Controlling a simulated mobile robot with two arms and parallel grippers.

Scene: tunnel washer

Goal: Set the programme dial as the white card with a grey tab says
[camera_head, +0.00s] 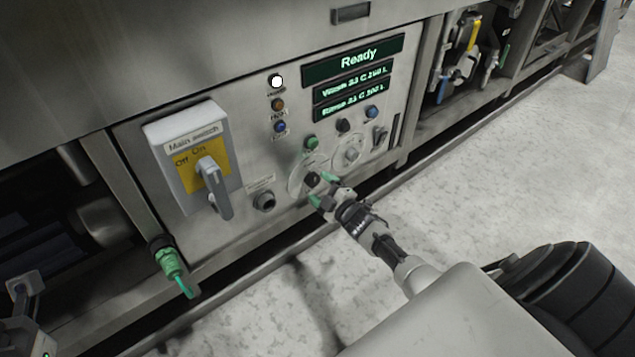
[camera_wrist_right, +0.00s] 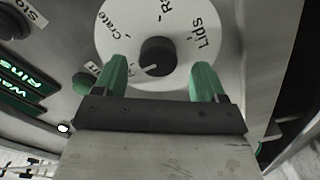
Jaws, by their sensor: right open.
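The programme dial (camera_head: 298,183) is a pale disc with a dark round knob, low on the control panel. In the right wrist view its white disc (camera_wrist_right: 205,18) carries the words "Crate" and "Lids" and a partly cut-off word starting with R. Its dark knob (camera_wrist_right: 157,55) has a white mark at its lower left. My right gripper (camera_head: 321,189) is open at the dial, its green fingers either side of the knob in the right wrist view (camera_wrist_right: 161,78). I cannot tell whether they touch it. The white card with a grey tab does not show. My left gripper is not in view.
A second round dial (camera_head: 348,152) sits up and right. A green button (camera_head: 312,142) is above the dial. Displays (camera_head: 353,58) read "Ready", wash and rinse. The main switch box (camera_head: 190,160) protrudes at left, above a green fitting (camera_head: 172,263). Floor at right is clear.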

